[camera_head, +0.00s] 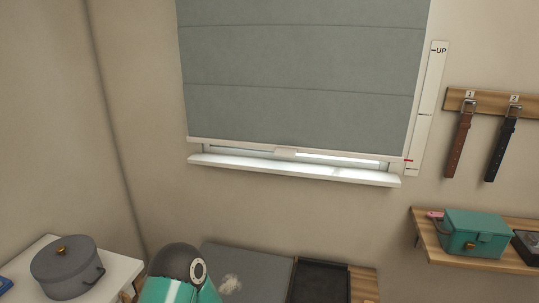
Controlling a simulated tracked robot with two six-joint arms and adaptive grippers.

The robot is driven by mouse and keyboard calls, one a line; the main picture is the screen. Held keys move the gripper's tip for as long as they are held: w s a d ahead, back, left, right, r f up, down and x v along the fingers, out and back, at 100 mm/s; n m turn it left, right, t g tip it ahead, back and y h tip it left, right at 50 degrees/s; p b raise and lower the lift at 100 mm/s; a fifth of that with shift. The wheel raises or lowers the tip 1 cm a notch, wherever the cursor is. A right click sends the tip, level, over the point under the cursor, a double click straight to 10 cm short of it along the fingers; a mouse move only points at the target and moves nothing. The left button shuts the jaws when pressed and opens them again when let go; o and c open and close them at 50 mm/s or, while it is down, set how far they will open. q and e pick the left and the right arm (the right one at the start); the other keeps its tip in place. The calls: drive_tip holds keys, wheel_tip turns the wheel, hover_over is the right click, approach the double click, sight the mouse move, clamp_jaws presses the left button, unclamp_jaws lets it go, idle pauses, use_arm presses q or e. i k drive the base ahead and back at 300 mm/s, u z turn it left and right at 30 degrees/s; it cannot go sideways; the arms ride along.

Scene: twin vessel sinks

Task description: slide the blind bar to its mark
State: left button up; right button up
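A grey blind (300,70) hangs over a window, drawn down nearly to the sill. Its white bottom bar (350,158) has a small pale tab (286,152) near the middle. A white scale strip (429,100) stands on the wall to the right, with "UP" beside a tick near its top and more ticks lower down. A small red mark (408,160) shows at the strip's lower part, about level with the bar's right end. Neither of my grippers is in view; a teal and dark part at the bottom is probably my arm.
A white sill (300,172) juts out below the blind. At right are two hanging belts (460,145) and a shelf (435,247) with a teal box (474,233). A grey pot (66,272) stands lower left. A dark tray (319,282) lies at bottom centre.

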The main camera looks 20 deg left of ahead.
sight(285, 122)
drive_tip(key=z, duration=0.15)
drive_tip(key=i, duration=0.95)
drive_tip(key=u, duration=0.1)
